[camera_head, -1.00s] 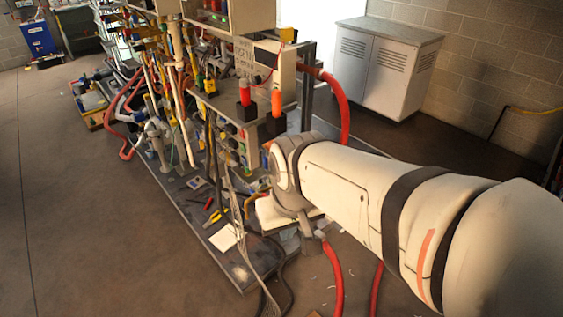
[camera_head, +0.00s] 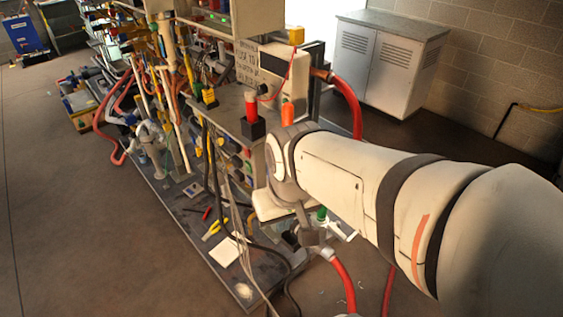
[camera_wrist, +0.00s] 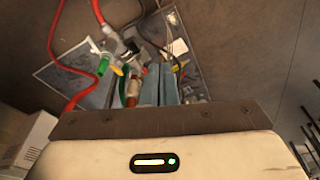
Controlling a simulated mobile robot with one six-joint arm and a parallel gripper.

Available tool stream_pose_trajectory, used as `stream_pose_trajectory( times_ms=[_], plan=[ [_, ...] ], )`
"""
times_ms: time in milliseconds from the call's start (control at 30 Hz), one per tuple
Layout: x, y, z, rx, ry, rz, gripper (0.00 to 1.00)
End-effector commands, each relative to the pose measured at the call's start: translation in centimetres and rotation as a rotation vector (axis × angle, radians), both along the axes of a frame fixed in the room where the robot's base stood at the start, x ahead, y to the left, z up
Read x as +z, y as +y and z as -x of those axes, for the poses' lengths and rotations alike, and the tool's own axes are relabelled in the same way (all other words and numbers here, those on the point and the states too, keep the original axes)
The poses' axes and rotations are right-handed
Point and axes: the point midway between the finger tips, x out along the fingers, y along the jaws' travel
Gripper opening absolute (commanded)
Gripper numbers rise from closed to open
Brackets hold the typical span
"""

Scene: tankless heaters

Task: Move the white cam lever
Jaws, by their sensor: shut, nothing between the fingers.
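My gripper (camera_wrist: 159,86) shows in the wrist view as two grey-blue fingers close together, shut and empty. Just beyond and left of it is a pale metal fitting (camera_wrist: 121,48) with red and green parts. I cannot pick out the white cam lever for sure; it may be among these small pale parts. In the head view, my arm covers the right side of the bench, and the fingertips cannot be made out. A green part (camera_head: 321,213) and a red hose (camera_head: 342,280) show just beyond and below my wrist.
A crowded equipment bench (camera_head: 237,285) with pipes, cables and tools fills the middle of the head view. A red-topped post (camera_head: 251,104) stands close left of my arm. A white cabinet (camera_head: 386,66) stands at the back wall. The floor at left is clear.

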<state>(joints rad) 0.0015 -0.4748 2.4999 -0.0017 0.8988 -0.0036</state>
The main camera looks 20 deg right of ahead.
Motion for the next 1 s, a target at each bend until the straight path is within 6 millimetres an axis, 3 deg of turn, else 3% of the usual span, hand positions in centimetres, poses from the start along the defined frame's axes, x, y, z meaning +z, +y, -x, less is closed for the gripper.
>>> stream_pose_trajectory(
  times_ms=[333,467,667,800,1000],
  plan=[
    [0.0,0.0,0.0,0.000,0.000,0.001,0.00],
    [-1.7,-0.6,0.0,0.008,0.046,0.029,0.00],
    [-9.4,-4.1,0.3,0.052,0.299,0.206,0.00],
    [-15.2,-7.9,0.3,0.113,0.530,0.394,0.00],
    [-22.2,-13.1,-0.9,0.221,0.823,0.681,0.00]
  ],
)
